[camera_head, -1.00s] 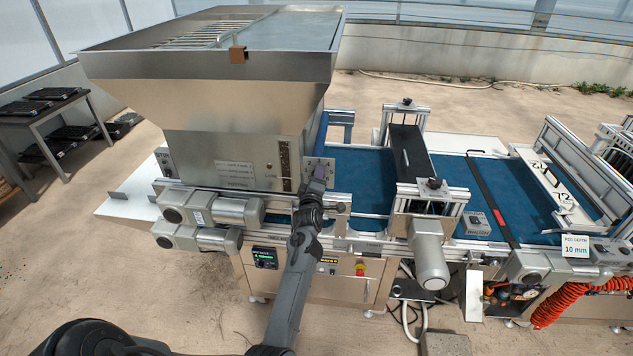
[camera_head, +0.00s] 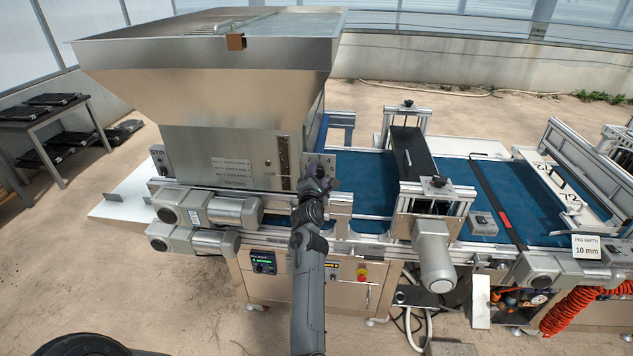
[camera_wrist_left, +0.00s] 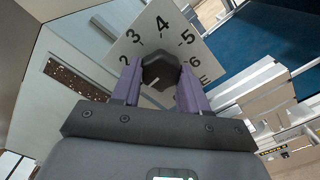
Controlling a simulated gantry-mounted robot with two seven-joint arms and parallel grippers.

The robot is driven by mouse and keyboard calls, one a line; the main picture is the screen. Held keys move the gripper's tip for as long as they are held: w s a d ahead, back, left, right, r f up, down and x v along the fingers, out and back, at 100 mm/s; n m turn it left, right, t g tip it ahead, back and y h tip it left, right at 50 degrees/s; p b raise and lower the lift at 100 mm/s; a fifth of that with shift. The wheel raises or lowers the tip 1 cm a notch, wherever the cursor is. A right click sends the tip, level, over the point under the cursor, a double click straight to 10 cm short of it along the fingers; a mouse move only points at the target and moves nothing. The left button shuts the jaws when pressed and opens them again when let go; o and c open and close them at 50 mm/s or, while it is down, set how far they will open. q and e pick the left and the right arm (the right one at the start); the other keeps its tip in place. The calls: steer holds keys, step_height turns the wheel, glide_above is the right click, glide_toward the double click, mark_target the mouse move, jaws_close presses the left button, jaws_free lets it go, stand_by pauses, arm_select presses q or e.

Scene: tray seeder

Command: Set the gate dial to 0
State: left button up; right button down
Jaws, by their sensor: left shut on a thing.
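The gate dial is a dark faceted knob (camera_wrist_left: 161,68) on a white plate (camera_wrist_left: 207,63) in the left wrist view. The numbers 2 to 6 show around its far side; the near part of the scale is hidden by my gripper, and I see no 0. A short pale mark shows on the knob's near face. My left gripper (camera_wrist_left: 160,85) has its purple fingers on both sides of the knob, shut on it. In the head view the left gripper (camera_head: 319,168) is at the dial plate (camera_head: 331,162), right of the hopper's seed window. My right gripper is not in view.
The big metal hopper (camera_head: 220,95) stands above and left of the dial. Cylindrical motors (camera_head: 225,212) stick out below it. Open floor lies in front.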

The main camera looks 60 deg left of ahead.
arm_select(q)
steer(key=n+b, duration=0.1)
steer(key=n, duration=0.1)
steer(key=n+b, duration=0.1)
steer(key=b, duration=0.1)
steer(key=n+b, duration=0.2)
steer(key=shift+f+n, duration=0.3)
steer(key=shift+r+n+b, duration=0.2)
steer(key=shift+n+b, duration=1.4)
steer(key=shift+b, duration=0.15)
steer(key=o, duration=1.1)
steer(key=shift+c, duration=0.2)
steer(key=shift+d, duration=0.15)
